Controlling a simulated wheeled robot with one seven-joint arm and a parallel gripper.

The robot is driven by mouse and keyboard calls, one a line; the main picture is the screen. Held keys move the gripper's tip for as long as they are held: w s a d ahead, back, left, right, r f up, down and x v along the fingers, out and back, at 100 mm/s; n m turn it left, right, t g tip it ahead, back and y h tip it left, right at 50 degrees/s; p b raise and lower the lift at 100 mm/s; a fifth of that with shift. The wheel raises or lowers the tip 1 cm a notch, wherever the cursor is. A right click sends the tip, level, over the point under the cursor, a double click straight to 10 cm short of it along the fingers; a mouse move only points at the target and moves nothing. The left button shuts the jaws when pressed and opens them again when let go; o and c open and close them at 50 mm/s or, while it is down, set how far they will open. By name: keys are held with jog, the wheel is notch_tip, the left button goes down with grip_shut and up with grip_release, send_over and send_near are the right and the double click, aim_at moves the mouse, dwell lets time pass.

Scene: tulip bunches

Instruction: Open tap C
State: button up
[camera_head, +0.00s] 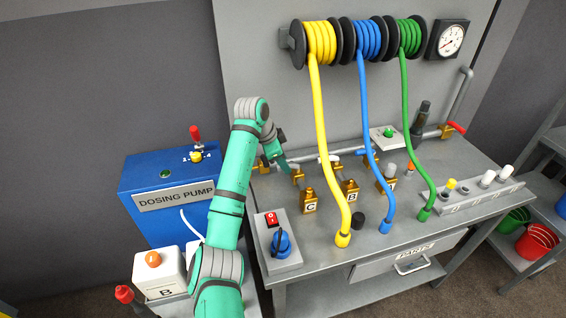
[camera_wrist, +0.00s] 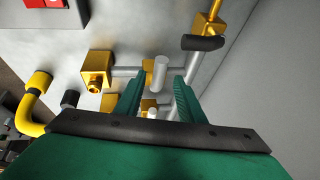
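Tap C is a brass fitting with a block marked C (camera_head: 310,204) at the bench front and a brass valve body (camera_head: 298,176) behind it. In the wrist view its brass block (camera_wrist: 97,66) joins a short pipe to a grey cylindrical handle (camera_wrist: 160,74). My gripper (camera_head: 283,163) is at the valve, pointing down from the left. In the wrist view my gripper (camera_wrist: 158,98) is open, with its green fingers apart on either side of the grey handle line. Whether a finger touches the handle cannot be told. The gripper partly hides the valve in the head view.
Tap B (camera_head: 350,192) stands close to the right, and the yellow hose (camera_head: 321,130) hangs in front. A switch box (camera_head: 283,257) is at the bench's near left. The blue dosing pump (camera_head: 165,215) stands left of my arm. A pipe (camera_head: 312,155) runs behind the taps.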

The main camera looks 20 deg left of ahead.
jog(key=shift+w+d+f, duration=0.15)
jog(key=shift+d+f, duration=0.1)
jog(key=shift+f, duration=0.3)
grip_shut()
jog(key=shift+a, duration=0.1)
